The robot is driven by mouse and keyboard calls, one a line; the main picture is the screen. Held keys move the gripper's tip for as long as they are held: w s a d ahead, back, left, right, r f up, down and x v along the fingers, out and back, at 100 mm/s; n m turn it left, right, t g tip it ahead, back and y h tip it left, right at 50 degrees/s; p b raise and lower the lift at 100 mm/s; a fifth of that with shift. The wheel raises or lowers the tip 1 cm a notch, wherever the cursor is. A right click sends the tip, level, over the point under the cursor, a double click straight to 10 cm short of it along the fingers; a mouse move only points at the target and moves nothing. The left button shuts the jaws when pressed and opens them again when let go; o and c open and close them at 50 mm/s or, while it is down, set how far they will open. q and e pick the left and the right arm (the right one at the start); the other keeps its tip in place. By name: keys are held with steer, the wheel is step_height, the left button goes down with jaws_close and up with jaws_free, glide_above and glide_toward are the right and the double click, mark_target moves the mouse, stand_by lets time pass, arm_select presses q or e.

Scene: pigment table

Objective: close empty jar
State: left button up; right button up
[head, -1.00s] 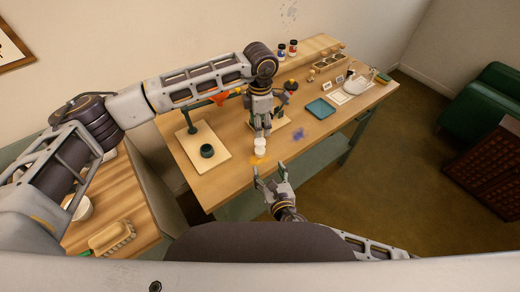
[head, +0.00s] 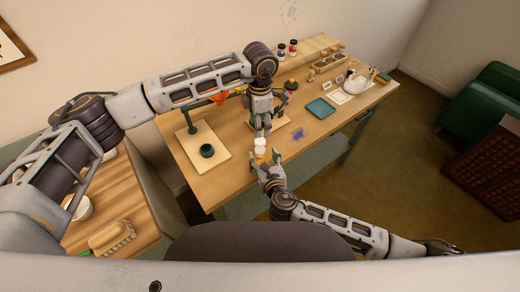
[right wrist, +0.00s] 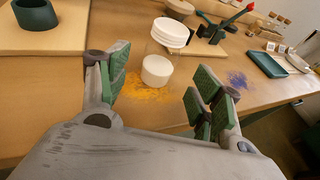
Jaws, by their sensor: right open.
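Two white round pieces stand close together near the table's front edge, a lower one (head: 259,150) and an upper one (head: 260,141). In the right wrist view the smaller lower piece (right wrist: 157,70) is by the yellow powder, and the wider, ridged one (right wrist: 173,32) shows beyond or above it; I cannot tell which is jar and which lid. My right gripper (head: 266,161) is open, its fingers apart on either side of the lower piece, apparently not touching it. My left gripper (head: 263,131) points down just above the white pieces in the picture; its grip is unclear.
Yellow powder (right wrist: 150,92) and blue powder (head: 299,134) lie on the table. A board with a dark green ring (head: 207,151) is at left. A teal tray (head: 320,108) and small bottles (head: 293,45) are further back.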

mark_target(261, 153)
steer(key=shift+x, duration=3)
jaws_close()
